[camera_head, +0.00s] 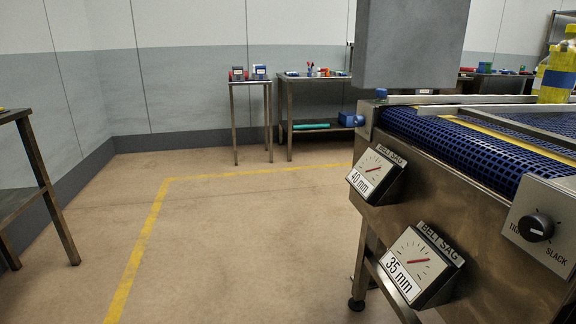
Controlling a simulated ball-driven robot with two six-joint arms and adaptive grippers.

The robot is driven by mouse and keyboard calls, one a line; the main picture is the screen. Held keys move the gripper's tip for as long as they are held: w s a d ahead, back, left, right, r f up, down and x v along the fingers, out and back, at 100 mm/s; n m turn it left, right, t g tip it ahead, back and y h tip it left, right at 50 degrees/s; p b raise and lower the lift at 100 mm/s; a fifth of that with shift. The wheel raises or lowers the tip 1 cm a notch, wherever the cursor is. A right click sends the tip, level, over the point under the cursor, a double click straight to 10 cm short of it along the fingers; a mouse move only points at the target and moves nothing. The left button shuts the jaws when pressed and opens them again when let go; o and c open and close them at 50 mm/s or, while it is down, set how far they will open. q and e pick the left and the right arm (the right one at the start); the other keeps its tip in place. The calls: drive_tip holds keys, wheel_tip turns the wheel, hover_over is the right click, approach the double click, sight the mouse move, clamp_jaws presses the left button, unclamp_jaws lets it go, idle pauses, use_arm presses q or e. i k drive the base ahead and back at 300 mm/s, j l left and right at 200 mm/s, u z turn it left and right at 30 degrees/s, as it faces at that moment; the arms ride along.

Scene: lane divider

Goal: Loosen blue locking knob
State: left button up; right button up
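A small blue knob (381,93) stands on top of the conveyor's near-left corner, by the end of a metal rail (445,99). A second blue knob (351,120) sticks out to the left from the side of the same corner. I cannot tell from this view which one locks, or how tight either is. A second metal bar (500,113) runs above the blue mesh belt (455,142). Neither of my grippers is in view.
Two belt sag gauges, reading 40 mm (377,175) and 35 mm (420,265), and a black dial (536,227) jut from the conveyor frame. A large grey block (412,45) hangs above. Yellow bottles (557,75) stand at right.

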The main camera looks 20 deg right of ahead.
sight(380, 92)
drive_tip(key=i+l+z, duration=0.1)
drive_tip(key=z, duration=0.3)
drive_tip(key=i+z, duration=0.3)
drive_tip(key=z, duration=0.15)
drive_tip(key=i+j+z, duration=0.1)
drive_tip(key=z, duration=0.3)
drive_tip(key=i+j+z, duration=0.15)
drive_tip(key=z, duration=0.3)
drive_tip(key=i+j+z, duration=0.25)
drive_tip(key=z, duration=0.15)
drive_tip(key=i+j+z, duration=0.15)
drive_tip(key=i+z, duration=0.2)
drive_tip(key=u, duration=1.35)
